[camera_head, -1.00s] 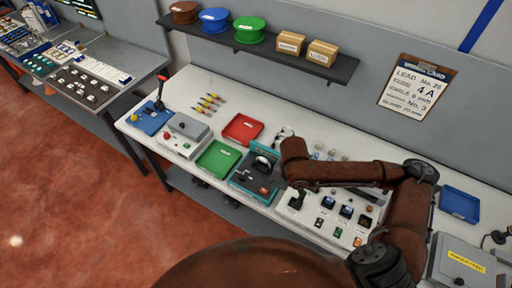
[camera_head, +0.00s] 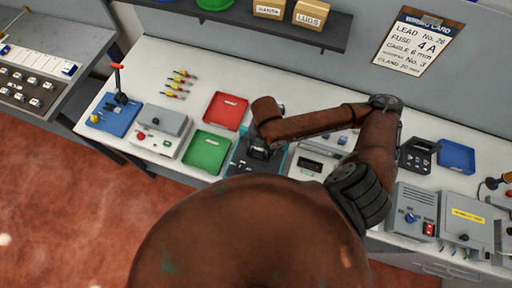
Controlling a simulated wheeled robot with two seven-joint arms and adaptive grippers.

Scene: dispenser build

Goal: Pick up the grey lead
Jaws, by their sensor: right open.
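My right arm reaches in from the lower middle, bends at the right and comes back left over the bench. My right gripper (camera_head: 258,152) points down over the teal-edged dark tray (camera_head: 238,163), and it is open. The arm hides most of that tray and whatever lies under the wrist. I cannot make out a grey lead for certain. A work card (camera_head: 420,43) on the wall reads "LEAD No. 26", "FUSE 4 A" and "CABLE 6 mm". My left gripper is not in view.
A red tray (camera_head: 226,111) and a green tray (camera_head: 206,151) lie left of the gripper. A blue tray (camera_head: 456,157) and grey boxes (camera_head: 407,208) are at right.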

